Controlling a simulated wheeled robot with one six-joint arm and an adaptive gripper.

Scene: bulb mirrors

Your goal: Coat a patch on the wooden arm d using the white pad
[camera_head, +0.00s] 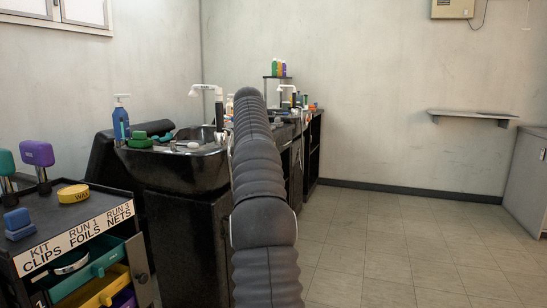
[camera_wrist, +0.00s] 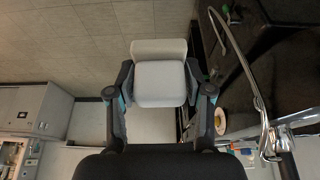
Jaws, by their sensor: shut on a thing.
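In the wrist view my gripper (camera_wrist: 160,82) is shut on the white pad (camera_wrist: 160,84), a pale block with rounded corners held between the two fingertips. The pad is seen against the tiled floor and I cannot see it touching anything else. In the head view my own dark ribbed arm runs up the middle, and the gripper and pad cannot be made out there. I cannot make out wooden arm d in either view.
A black wash basin (camera_head: 185,168) with a blue pump bottle (camera_head: 121,118) stands left of my arm. A trolley (camera_head: 80,238) with a yellow wax tin (camera_head: 73,194) is front left. A chrome hoop (camera_wrist: 245,75) is close at right in the wrist view. Floor at right is clear.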

